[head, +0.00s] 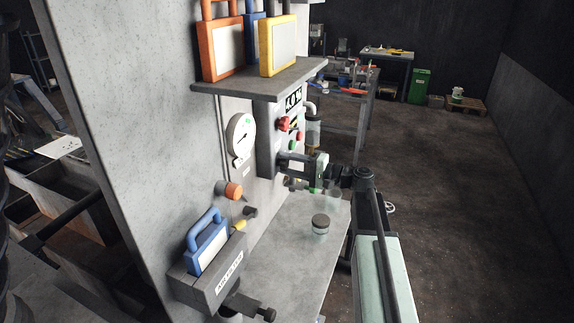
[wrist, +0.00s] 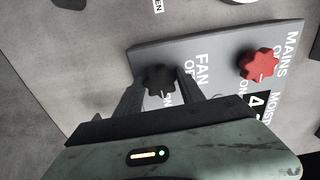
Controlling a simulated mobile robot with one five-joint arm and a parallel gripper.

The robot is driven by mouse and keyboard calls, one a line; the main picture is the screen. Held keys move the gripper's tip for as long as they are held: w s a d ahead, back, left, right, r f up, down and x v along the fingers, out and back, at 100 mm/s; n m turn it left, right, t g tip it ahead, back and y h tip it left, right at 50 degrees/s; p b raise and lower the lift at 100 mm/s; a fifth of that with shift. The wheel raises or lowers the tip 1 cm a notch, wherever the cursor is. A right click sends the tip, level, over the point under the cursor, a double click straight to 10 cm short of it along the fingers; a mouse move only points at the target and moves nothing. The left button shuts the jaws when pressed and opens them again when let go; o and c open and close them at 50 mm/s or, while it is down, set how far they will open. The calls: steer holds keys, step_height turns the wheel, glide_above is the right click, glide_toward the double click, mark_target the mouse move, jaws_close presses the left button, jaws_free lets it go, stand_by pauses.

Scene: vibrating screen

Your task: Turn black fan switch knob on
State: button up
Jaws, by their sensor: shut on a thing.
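The black fan knob (wrist: 160,80) is a star-shaped knob on a grey panel (wrist: 225,42), beside the letters FAN, with parts of the OFF and ON marks showing. My gripper (wrist: 160,88) has one finger on each side of the knob and is shut on it in the wrist view. I cannot clearly tell which mark the knob points to. In the head view my gripper (head: 284,160) reaches the front of the grey control box (head: 265,140); the knob is hidden there by the fingers.
A red mains knob (wrist: 260,64) sits right of the fan knob. In the head view, a round gauge (head: 240,134) is left of the box, and a shelf (head: 262,88) with orange, blue and yellow cases is above. A jar (head: 320,226) stands on the ledge below.

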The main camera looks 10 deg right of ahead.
steer(key=shift+d+m, duration=0.1)
steer(key=shift+m, duration=0.3)
steer(key=o, duration=1.3)
steer(key=v, duration=0.7)
steer(key=shift+s+d, duration=0.2)
steer(key=shift+d, duration=0.1)
